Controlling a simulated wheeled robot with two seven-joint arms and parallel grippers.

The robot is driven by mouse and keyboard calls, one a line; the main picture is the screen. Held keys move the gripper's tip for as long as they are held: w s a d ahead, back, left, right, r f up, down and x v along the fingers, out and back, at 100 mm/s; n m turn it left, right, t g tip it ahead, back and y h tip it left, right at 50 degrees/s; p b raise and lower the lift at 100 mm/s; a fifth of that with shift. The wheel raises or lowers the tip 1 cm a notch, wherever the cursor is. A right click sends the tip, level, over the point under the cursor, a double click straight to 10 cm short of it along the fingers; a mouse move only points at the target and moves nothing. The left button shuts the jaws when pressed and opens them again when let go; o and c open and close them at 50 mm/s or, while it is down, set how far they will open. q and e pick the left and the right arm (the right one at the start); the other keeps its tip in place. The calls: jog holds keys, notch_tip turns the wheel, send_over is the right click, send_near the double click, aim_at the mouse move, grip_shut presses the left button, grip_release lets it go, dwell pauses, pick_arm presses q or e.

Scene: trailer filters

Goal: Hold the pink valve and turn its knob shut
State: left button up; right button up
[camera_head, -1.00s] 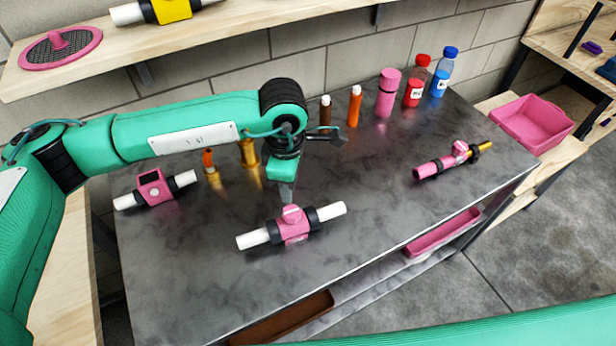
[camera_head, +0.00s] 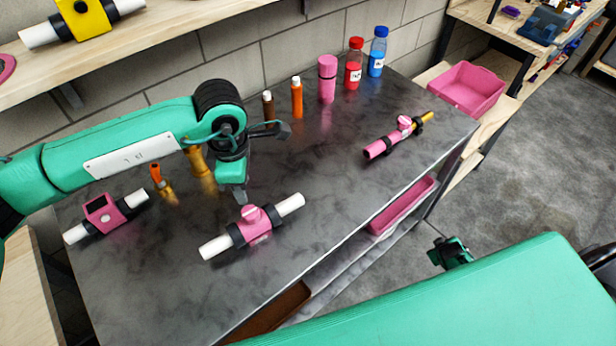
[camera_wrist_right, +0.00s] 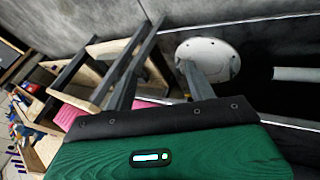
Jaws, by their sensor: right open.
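A pink valve (camera_head: 262,229) with a round pink knob (camera_head: 250,214), black collars and white pipe ends lies on the dark metal table near its front. Another pink piece (camera_head: 379,147) with a pink knob (camera_head: 404,123) and a gold end lies at the table's right. My left gripper (camera_head: 240,197) points down just behind the first valve's knob. Its fingers overlap in the head view, so their opening and any contact are unclear. My right gripper (camera_wrist_right: 160,72) is open and empty in the right wrist view, away from both pink pieces.
A pink square-bodied fitting (camera_head: 103,212) lies at the table's left. Orange (camera_head: 297,99), pink (camera_head: 327,79), red (camera_head: 353,65) and blue (camera_head: 376,52) containers stand along the back. A pink bin (camera_head: 466,88) sits at right. The table between the two knobbed pieces is clear.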

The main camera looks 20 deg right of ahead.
jog(key=w+d+r+t+h, duration=0.1)
jog(key=w+d+r, duration=0.45)
jog(key=r, duration=0.35)
jog(key=w+d+r+m+t+h, duration=0.1)
jog(key=w+d+r, duration=0.4)
jog(key=d+r, duration=0.3)
jog(key=w+d+r+t+h, duration=0.15)
jog(key=w+d+r, duration=0.35)
jog(key=r, duration=0.5)
jog(key=w+r+m+t, duration=0.1)
jog(key=w+r+m, duration=0.1)
jog(key=w+r, duration=0.45)
jog(key=w+r+m+t, duration=0.1)
jog(key=w+r+m, duration=0.15)
jog(key=r, duration=0.75)
jog(key=w+a+r+m+y, duration=0.1)
jog(key=w+a+m+y, duration=0.25)
jog(key=a, duration=1.05)
jog(key=w+a+r+m+y, duration=0.2)
jog(key=w+a+y, duration=0.25)
jog(key=a, duration=0.95)
jog(key=m+g+y, duration=0.5)
jog(key=g, duration=0.4)
send_near(286, 206)
jog(key=x, duration=1.1)
jog(key=shift+w+a+f, duration=0.1)
jog(key=shift+a+f, duration=0.05)
jog(key=shift+f, duration=0.2)
